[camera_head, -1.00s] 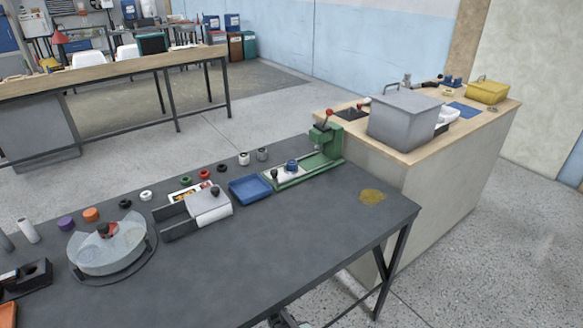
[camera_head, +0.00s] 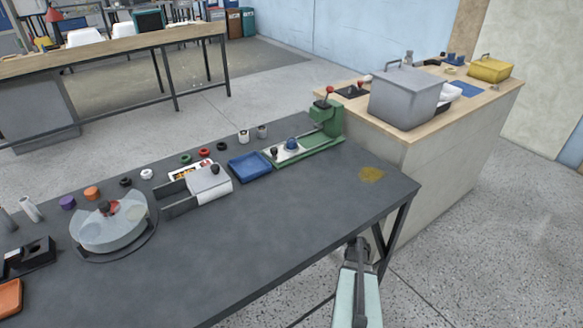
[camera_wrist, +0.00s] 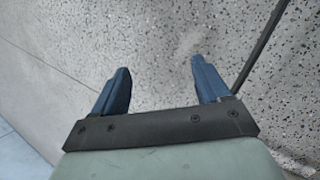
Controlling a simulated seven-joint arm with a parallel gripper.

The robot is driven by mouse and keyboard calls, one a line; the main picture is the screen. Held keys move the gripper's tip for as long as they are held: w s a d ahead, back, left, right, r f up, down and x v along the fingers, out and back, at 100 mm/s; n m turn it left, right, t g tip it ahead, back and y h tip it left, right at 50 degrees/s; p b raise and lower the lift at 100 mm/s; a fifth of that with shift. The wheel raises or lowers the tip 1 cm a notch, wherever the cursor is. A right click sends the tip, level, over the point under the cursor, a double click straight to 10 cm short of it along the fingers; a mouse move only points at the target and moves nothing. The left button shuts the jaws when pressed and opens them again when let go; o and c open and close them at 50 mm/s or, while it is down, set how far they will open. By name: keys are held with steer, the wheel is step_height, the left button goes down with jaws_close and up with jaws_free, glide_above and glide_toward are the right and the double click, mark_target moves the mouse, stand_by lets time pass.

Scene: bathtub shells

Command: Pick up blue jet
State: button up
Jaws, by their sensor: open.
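No object is clearly recognisable as a blue jet. A small round blue piece (camera_head: 291,144) sits on the plate of the green press (camera_head: 322,127), at the back of the dark table. Another small blue item (camera_head: 454,59) stands at the back of the wooden counter; its shape is too small to tell. My gripper (camera_wrist: 155,68) shows in the wrist view with its two blue fingers apart and nothing between them, above speckled floor. In the head view my arm rises beside the table's front right leg, far from both blue items.
The dark table (camera_head: 250,245) has a wide clear front area. On it are a blue tray (camera_head: 249,167), a grey box-like fixture (camera_head: 208,183) and a round clear-lidded dish (camera_head: 108,228). The wooden counter (camera_head: 410,133) holds a grey bin (camera_head: 405,98) and a yellow box (camera_head: 490,69).

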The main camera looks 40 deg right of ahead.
steer(key=d+r+n+t+h, duration=0.15)
steer(key=d+r+h, duration=0.45)
steer(key=d, duration=1)
steer(key=d+r+n+t+h, duration=0.1)
steer(key=d+r+t+h, duration=0.2)
steer(key=d+r, duration=0.85)
steer(key=w+d+r+n+t+h, duration=0.1)
steer(key=d+r+n+t+h, duration=0.35)
steer(key=d+r, duration=0.7)
steer(key=d+r+n+t+h, duration=0.4)
steer(key=d+r, duration=0.5)
steer(key=r, duration=0.6)
steer(key=w+a+r+h, duration=0.2)
steer(key=w+r, duration=0.2)
steer(key=m+t+y, duration=0.3)
steer(key=m+y, duration=0.2)
steer(key=y, duration=0.4)
glide_toward(291, 140)
steer(key=x, duration=0.4)
steer(key=shift+w+r, duration=0.2)
steer(key=shift+w, duration=0.15)
steer(key=shift+s+f+x, duration=0.15)
steer(key=shift+x, duration=1.35)
steer(key=shift+s+f+x, duration=0.1)
steer(key=shift+x, duration=1.35)
steer(key=shift+d, duration=0.2)
